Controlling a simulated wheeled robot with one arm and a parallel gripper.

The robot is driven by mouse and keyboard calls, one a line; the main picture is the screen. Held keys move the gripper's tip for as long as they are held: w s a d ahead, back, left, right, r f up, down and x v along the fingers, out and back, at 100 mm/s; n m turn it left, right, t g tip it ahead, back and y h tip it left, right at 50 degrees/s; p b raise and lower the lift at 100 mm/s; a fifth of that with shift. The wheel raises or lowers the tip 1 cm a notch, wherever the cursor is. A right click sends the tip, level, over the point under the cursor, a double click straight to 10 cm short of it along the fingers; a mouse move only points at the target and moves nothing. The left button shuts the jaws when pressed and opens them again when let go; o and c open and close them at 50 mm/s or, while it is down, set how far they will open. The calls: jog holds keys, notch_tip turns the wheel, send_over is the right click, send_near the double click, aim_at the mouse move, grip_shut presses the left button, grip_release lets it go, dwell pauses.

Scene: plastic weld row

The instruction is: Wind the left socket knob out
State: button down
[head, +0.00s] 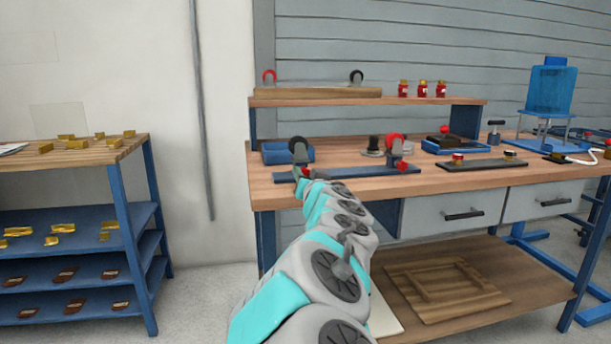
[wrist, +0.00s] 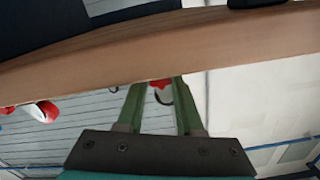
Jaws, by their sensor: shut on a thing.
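A long blue fixture (head: 345,172) lies along the front of the workbench, with an upright socket at each end. The left socket carries a dark round wheel (head: 298,145) on top. The left socket knob (head: 305,171) is red and mostly hidden by my gripper (head: 302,177) in the head view. In the wrist view my gripper (wrist: 160,84) has its green fingers closed around this red knob (wrist: 159,84). The right socket has a red wheel (head: 393,141) and a small red knob (head: 402,165). How far the left knob is wound cannot be seen.
The wooden workbench edge (wrist: 150,62) passes close by the fingers. A blue tray (head: 275,154) sits behind the fixture. A raised shelf (head: 420,101) with red jars (head: 422,89) stands behind. A dark plate (head: 482,164) with knobs lies right. A side rack (head: 75,153) stands left.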

jog(key=shift+n, duration=0.3)
jog(key=shift+n+b, duration=0.3)
jog(key=shift+n, duration=2.4)
jog(key=shift+f, duration=0.1)
jog(key=c, duration=0.8)
grip_release()
jog(key=shift+c, duration=0.2)
jog(key=shift+s, duration=0.15)
